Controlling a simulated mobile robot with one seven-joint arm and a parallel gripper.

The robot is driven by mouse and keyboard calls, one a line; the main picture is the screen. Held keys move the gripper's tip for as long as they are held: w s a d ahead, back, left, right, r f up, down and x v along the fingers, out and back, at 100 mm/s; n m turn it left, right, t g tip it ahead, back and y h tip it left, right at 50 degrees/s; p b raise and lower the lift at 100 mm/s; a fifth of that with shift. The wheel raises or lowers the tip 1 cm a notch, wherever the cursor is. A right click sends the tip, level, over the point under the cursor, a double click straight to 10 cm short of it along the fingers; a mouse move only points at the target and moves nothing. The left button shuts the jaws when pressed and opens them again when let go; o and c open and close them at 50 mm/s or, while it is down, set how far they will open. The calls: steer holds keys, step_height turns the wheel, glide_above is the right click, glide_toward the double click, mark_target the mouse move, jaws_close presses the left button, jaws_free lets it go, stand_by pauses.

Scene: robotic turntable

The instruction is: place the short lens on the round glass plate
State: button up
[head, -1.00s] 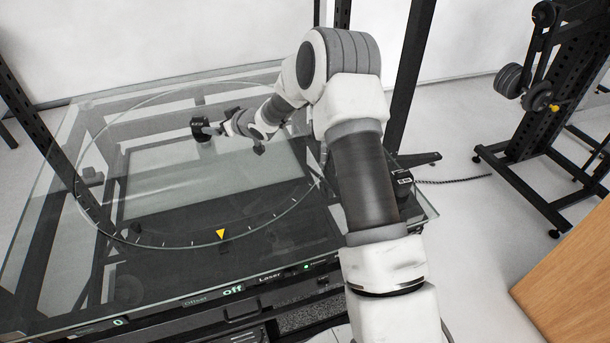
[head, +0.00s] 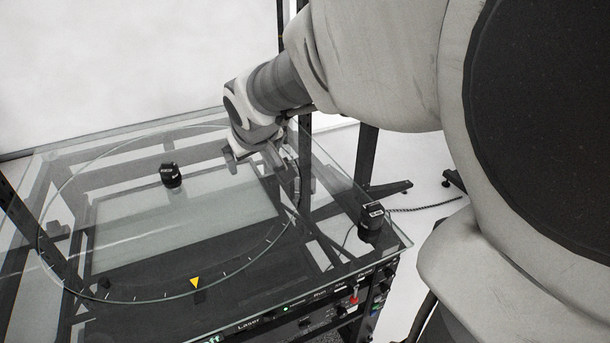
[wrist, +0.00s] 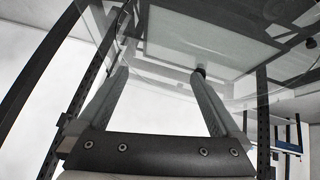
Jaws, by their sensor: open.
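A short black lens (head: 171,175) stands upright on the round glass plate (head: 118,290), left of its middle toward the back. A second black lens (head: 370,222) stands on the glass at the front right corner, outside the plate's ring. My gripper (head: 262,158) is to the right of the first lens, near the plate's back right edge, apart from both lenses. In the wrist view the fingers (wrist: 160,72) are spread with nothing gripped between them. A small dark shape (wrist: 201,71) shows by the right fingertip, likely a lens beyond it.
A yellow triangle marker (head: 195,282) lies at the plate's front edge. The control panel (head: 300,312) runs below the glass front. A dark upright post (head: 366,155) stands behind the table. My arm hides much of the right side.

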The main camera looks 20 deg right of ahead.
steer(key=s+a+m+g+y, duration=0.1)
steer(key=s, duration=2)
steer(key=shift+s+a+r+m+g, duration=0.15)
steer(key=shift+s+r+m+g, duration=0.15)
steer(key=shift+s+r+g, duration=0.1)
step_height(320, 180, up, 2)
steer(key=shift+r+p, duration=0.1)
steer(key=shift+p, duration=0.95)
